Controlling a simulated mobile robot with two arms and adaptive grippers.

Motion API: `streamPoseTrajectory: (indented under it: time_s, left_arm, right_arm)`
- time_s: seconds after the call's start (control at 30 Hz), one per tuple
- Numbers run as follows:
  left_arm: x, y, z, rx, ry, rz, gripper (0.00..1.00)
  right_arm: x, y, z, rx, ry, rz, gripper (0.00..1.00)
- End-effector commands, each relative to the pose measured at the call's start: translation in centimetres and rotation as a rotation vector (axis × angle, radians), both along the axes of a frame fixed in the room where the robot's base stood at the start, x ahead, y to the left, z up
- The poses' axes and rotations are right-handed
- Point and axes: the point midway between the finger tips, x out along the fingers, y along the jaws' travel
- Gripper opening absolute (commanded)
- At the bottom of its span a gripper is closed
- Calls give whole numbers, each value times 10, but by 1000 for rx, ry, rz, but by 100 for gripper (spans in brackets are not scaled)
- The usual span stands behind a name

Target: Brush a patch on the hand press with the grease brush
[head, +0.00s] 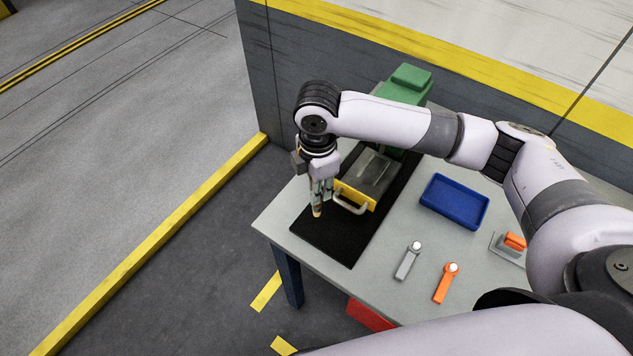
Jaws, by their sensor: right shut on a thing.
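The hand press stands on the grey table; its green body (408,82) is at the back, partly hidden by my arm. A grey block with a yellow front (356,194) and a pale handle is in front of the green body, over a black base (334,239). My right gripper (320,192) points down over the left part of the black base, just left of the handle. It is shut on the grease brush, mostly hidden by the fingers; its yellowish tip (317,211) shows below them. I cannot tell whether the tip touches the base. My left gripper is not in view.
On the table (382,293) are a blue tray (454,201), a grey-handled tool (408,261), an orange-handled tool (446,283) and an orange-and-grey tool (513,242). A grey wall with a yellow band stands behind. A red box (369,315) is below the table's front edge.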

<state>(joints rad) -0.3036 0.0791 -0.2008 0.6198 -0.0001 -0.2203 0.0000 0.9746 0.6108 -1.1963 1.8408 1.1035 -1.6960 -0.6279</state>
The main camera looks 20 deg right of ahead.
Motion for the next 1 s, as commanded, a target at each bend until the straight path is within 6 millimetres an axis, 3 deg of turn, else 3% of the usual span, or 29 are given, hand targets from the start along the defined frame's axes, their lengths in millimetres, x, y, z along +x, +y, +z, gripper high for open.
streamPoseTrajectory:
  time_s: [0.37, 0.7, 1.0]
  left_arm:
    - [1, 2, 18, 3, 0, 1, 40]
    - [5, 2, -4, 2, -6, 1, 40]
    - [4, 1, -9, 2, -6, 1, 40]
  right_arm:
    - [0, 0, 5, 0, 2, -35, 0]
    - [0, -1, -40, -1, 2, -35, 0]
    - [0, 0, -56, 0, 0, -34, 0]
